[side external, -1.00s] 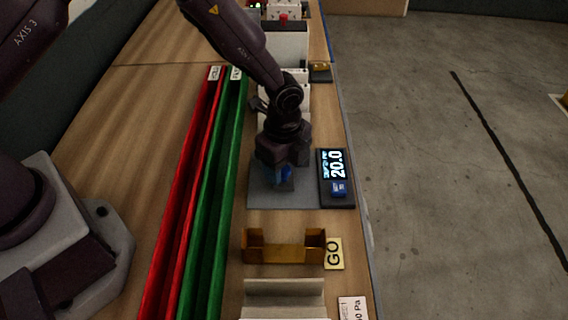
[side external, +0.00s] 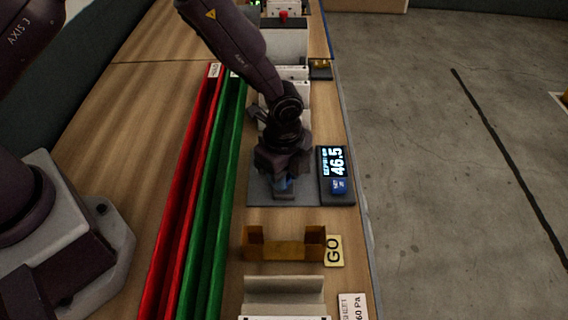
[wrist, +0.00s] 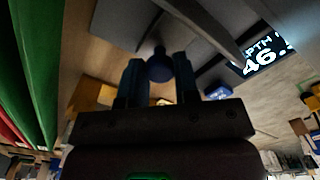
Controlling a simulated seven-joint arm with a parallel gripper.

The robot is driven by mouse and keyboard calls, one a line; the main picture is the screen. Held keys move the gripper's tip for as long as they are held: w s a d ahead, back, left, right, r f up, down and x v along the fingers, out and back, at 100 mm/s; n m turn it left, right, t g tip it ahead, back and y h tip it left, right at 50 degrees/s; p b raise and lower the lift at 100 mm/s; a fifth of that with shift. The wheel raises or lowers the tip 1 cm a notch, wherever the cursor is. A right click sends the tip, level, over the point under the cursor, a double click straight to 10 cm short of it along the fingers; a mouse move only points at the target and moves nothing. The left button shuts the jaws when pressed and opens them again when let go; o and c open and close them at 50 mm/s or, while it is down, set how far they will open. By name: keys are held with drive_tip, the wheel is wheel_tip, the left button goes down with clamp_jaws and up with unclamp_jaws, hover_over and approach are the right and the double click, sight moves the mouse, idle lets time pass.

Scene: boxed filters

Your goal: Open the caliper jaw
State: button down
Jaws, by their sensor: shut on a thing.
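The caliper gauge has a grey plate (side external: 262,190) and a black display unit (side external: 338,195) on its right. The display (side external: 333,161) reads 46.5, and it also shows in the wrist view (wrist: 262,57). A blue button sits on the display unit. My gripper (side external: 284,182) is low over the grey plate, pointing down. In the wrist view my gripper (wrist: 160,72) has its two fingers on either side of a dark blue rounded knob (wrist: 160,66), shut on it. The caliper jaw under the gripper is mostly hidden by the hand.
Long red (side external: 180,190) and green (side external: 213,190) channels run along the left. A brown open holder (side external: 283,250) with a yellow GO card (side external: 334,250) stands in front, then a pale tray (side external: 284,298). White boxes stand behind the gripper. The bench's right edge is close.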

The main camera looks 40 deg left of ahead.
drive_tip(key=c, duration=0.8)
unclamp_jaws()
drive_tip(key=shift+s+d, duration=0.2)
drive_tip(key=shift+c, duration=0.2)
drive_tip(key=shift+w+r, duration=0.1)
drive_tip(key=shift+r, duration=0.15)
wheel_tip(320, 180, up, 13)
drive_tip(key=shift+f, duration=0.2)
